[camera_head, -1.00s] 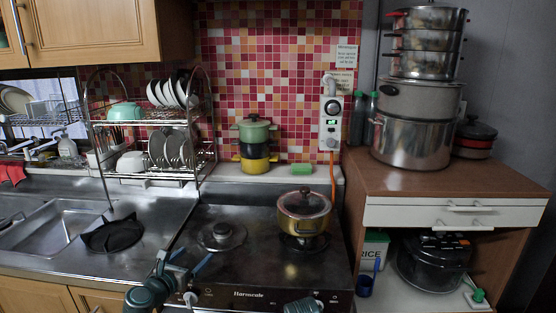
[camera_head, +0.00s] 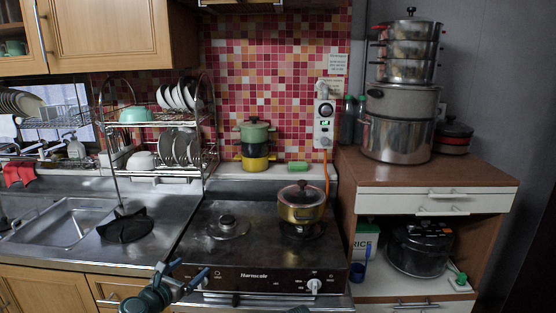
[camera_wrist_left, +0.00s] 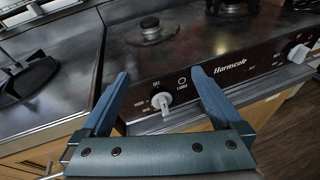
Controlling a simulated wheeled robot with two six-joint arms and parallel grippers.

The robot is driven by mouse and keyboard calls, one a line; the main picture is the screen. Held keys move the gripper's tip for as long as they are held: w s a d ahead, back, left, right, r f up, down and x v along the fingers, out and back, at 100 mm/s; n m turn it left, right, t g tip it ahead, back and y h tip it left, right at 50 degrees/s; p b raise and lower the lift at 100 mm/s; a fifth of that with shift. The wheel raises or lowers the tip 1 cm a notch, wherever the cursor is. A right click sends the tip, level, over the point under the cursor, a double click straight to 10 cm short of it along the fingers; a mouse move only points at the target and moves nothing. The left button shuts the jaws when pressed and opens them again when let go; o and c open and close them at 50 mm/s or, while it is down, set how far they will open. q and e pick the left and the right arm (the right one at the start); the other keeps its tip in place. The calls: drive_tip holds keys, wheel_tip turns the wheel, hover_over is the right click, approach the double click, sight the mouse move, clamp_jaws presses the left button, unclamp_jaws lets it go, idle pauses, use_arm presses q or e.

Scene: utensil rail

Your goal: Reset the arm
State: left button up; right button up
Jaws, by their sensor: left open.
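My left gripper (camera_head: 184,274) is at the bottom of the head view, in front of the stove's left front corner. In the left wrist view my left gripper (camera_wrist_left: 160,76) is open, with both blue fingers apart and nothing held. A white stove knob (camera_wrist_left: 162,102) shows between the fingers in that view, beyond them; I cannot tell the exact distance. Only a dark sliver, perhaps of my right arm, shows at the bottom edge.
A sink (camera_head: 66,222) and a black pan-like item (camera_head: 125,226) are at the left. A dish rack (camera_head: 158,178) stands behind. Stacked pots (camera_head: 398,138) stand on the wooden cabinet (camera_head: 350,175) at the right. A second knob (camera_head: 313,286) sticks out of the stove front.

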use_arm(q)
drive_tip(key=s+d+f+m+g+h, duration=0.1)
drive_tip(key=s+d+f+m+g, duration=0.4)
drive_tip(key=d+f+m, duration=0.7)
drive_tip(key=s+a+f+m+g+y, duration=0.2)
drive_tip(key=s+m+g, duration=0.25)
drive_tip(key=m, duration=0.45)
drive_tip(key=s+a+f+m+g+y, duration=0.1)
drive_tip(key=s+f+m+g+y, duration=0.3)
drive_tip(key=m, duration=0.6)
drive_tip(key=s+d+r+m+g, duration=0.1)
drive_tip(key=s+d+m+g, duration=0.1)
drive_tip(key=s+d+m, duration=0.5)
drive_tip(key=d+r+n+p, duration=0.2)
drive_tip(key=d+r+p, duration=0.1)
drive_tip(key=r+p, duration=1)
drive_tip(key=shift+s+r+p, duration=0.4)
drive_tip(key=shift+s+r, duration=0.05)
drive_tip(key=shift+r, duration=0.05)
